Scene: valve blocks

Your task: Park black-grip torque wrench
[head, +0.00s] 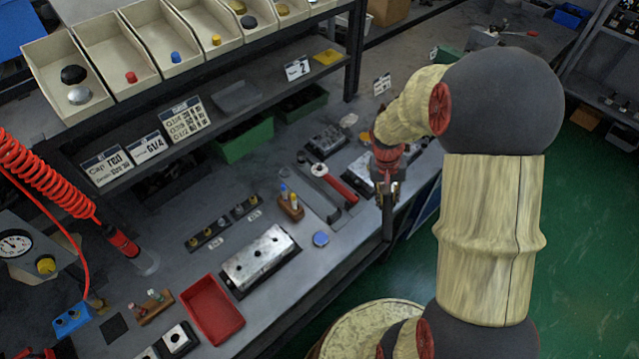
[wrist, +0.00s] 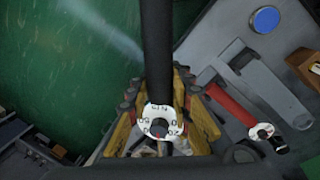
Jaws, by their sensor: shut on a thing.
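My gripper (head: 388,187) is shut on the black-grip torque wrench (head: 388,218), above the front edge of the bench. In the head view the black grip hangs down below the fingers. In the wrist view the black-grip torque wrench (wrist: 157,50) runs up from between the yellow fingers of my gripper (wrist: 163,130), its white dial facing the camera. A second wrench with a red grip (head: 340,186) lies on the bench to the left; it also shows in the wrist view (wrist: 230,104). Beside it lies a long grey piece (wrist: 262,80) with a dark end.
A blue round cap (head: 320,239) and a wooden block with small bottles (head: 290,206) are near the red-grip wrench. A metal valve block (head: 260,258) and a red tray (head: 212,310) lie further left. The shelf (head: 225,135) overhangs the bench's back. Green floor is open at the front.

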